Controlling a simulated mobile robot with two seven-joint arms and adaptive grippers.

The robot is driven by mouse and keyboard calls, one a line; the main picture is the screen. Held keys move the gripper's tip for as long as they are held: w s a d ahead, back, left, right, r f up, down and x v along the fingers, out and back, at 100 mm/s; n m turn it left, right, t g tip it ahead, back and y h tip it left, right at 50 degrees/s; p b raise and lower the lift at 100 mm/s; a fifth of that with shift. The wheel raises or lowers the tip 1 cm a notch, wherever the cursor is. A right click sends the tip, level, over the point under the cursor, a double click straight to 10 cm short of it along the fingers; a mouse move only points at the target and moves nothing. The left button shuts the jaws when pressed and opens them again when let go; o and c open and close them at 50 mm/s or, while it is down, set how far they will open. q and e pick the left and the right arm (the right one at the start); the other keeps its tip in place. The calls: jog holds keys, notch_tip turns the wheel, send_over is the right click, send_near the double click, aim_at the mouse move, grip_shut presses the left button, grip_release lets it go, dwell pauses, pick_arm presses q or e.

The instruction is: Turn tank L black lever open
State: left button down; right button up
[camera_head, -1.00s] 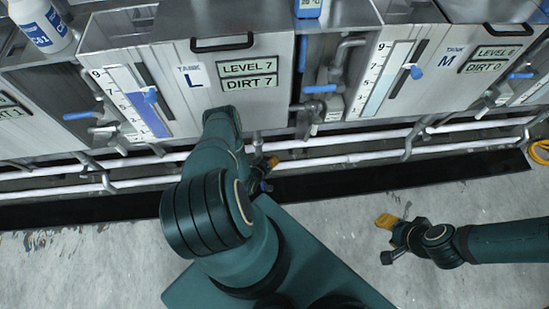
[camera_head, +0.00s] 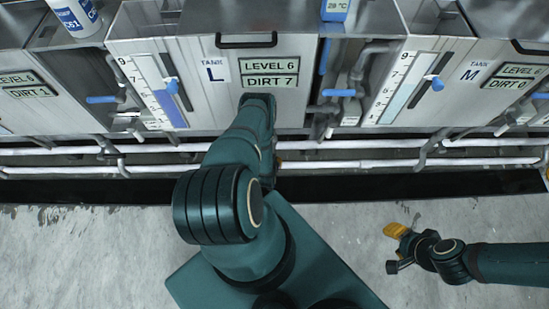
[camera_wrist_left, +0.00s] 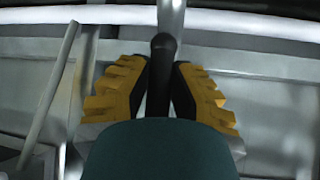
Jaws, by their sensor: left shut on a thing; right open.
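Tank L (camera_head: 225,115) is a metal tank in the head view, with its front panel reading LEVEL 6 and DIRT 7. A black lever (camera_wrist_left: 162,75) stands upright in the left wrist view, between the yellow-padded fingers of my left gripper (camera_wrist_left: 160,90). The left gripper is shut on it. In the head view my left arm covers the left gripper and the black lever. My right gripper (camera_head: 397,248) is open and empty over the floor at the right, apart from the tanks.
White pipes (camera_head: 400,163) run along the tank fronts. Tank M (camera_head: 480,100) stands to the right. Blue-handled valves (camera_head: 338,92) sit between the tanks. A white bottle (camera_head: 76,16) stands on top at the left. The grey floor (camera_head: 80,250) is clear.

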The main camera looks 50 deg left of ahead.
pick_arm(q)
jog(key=shift+s+a, duration=0.1)
jog(key=shift+a, duration=0.05)
jog(key=c, duration=0.8)
grip_release()
jog(key=shift+c, duration=0.2)
jog(key=v, duration=1.2)
